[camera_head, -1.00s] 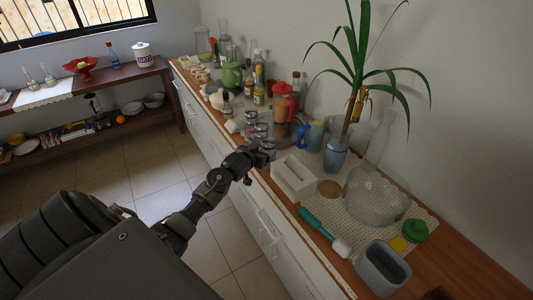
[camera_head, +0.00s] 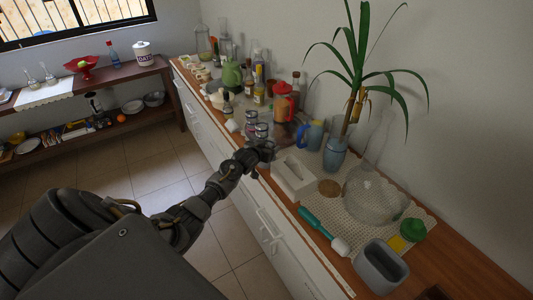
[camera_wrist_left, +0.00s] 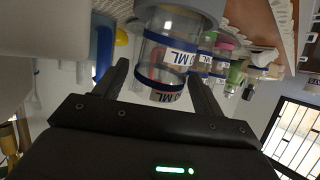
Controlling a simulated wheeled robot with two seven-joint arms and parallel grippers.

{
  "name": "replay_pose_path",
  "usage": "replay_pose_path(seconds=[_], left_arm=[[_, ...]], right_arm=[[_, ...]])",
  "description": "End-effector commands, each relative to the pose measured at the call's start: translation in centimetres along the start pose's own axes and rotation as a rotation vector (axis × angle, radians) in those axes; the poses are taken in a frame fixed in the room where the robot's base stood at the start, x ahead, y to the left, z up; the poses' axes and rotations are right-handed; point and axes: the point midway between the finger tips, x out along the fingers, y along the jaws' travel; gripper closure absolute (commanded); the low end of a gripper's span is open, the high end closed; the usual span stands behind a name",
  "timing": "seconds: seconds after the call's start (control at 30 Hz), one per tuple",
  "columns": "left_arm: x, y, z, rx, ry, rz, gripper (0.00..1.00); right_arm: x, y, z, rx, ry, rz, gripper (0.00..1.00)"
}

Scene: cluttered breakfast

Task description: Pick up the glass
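A clear glass (camera_wrist_left: 168,80) with blue bands and a white "ML" label fills the middle of the left wrist view. My left gripper (camera_wrist_left: 158,85) has its two fingers apart, one on each side of the glass. A gap shows between the left finger and the glass; I cannot tell whether the right finger touches it. In the head view my left gripper (camera_head: 265,150) is at the counter's front edge and mostly hides this glass. Similar glasses (camera_head: 261,131) stand in a row just behind it. My right gripper is not in view.
A white tissue box (camera_head: 293,177) stands close to the right of the gripper. A blue mug (camera_head: 314,134) and a red-lidded press (camera_head: 283,104) stand behind. A plant vase (camera_head: 335,153) and a large clear vessel (camera_head: 372,193) are further right. The floor in front is clear.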

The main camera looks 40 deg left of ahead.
Motion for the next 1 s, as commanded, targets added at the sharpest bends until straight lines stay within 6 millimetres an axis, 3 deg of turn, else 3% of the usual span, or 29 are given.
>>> replay_pose_path(seconds=[0.07,0.3,0.67,0.87,1.0], left_arm=[[0.0,0.0,0.0,0.0,0.0,0.0,0.41],[0.0,0.0,0.0,0.0,0.0,0.0,0.73],[-0.1,0.0,-0.4,-0.001,0.002,0.0,0.73],[-0.9,-0.1,-2.3,0.001,0.007,0.0,0.73],[-3.0,0.4,-3.9,0.001,0.005,0.001,0.73]], right_arm=[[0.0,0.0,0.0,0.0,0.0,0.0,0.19],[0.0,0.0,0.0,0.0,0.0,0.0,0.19],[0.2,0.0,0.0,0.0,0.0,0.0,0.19],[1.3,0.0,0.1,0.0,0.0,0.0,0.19],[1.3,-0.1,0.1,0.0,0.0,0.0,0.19]])
